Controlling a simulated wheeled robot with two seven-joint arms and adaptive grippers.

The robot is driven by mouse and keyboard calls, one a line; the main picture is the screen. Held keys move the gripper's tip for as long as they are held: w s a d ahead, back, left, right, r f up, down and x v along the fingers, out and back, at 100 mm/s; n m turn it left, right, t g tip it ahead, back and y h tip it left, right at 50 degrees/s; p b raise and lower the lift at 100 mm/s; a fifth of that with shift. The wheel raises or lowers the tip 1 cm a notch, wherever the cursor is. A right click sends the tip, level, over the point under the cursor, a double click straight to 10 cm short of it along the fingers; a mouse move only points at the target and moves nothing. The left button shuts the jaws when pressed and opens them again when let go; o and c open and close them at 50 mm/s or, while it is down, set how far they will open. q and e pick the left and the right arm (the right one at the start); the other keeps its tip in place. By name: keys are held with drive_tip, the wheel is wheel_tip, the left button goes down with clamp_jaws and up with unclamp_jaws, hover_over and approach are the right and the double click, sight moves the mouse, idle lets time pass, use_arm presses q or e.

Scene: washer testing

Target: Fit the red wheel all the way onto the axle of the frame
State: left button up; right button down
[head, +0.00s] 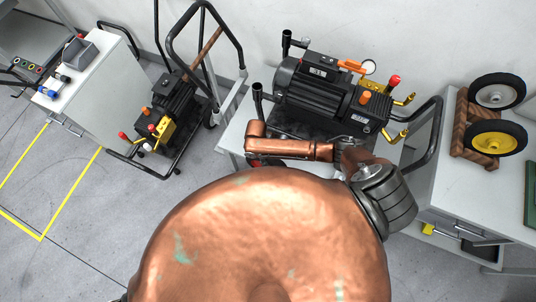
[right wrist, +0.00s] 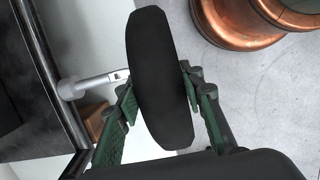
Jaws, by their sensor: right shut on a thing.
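The red wheel (right wrist: 160,80) shows in the right wrist view as a black tyre seen nearly edge-on; its hub is hidden there. My right gripper (right wrist: 158,84) is shut on it, with one green-padded finger on each face of the tyre. The silver axle (right wrist: 92,84) comes in from the left, from the dark frame (right wrist: 62,70), and its tip meets the outline of the tyre. I cannot tell whether the tip is inside the hub. In the head view the frame (head: 330,100), with its black pump, stands on the table; my arm hides most of the wheel. My left gripper is out of view.
A wooden rack (head: 461,125) at the right holds a grey-hubbed wheel (head: 497,92) and a yellow-hubbed wheel (head: 496,139). A similar pump cart (head: 170,110) stands on the floor at the left, beside a bench (head: 95,85).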

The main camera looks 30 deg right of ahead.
drive_tip(key=shift+s+d+p, duration=0.8)
drive_tip(key=shift+s, duration=0.05)
idle(0.9)
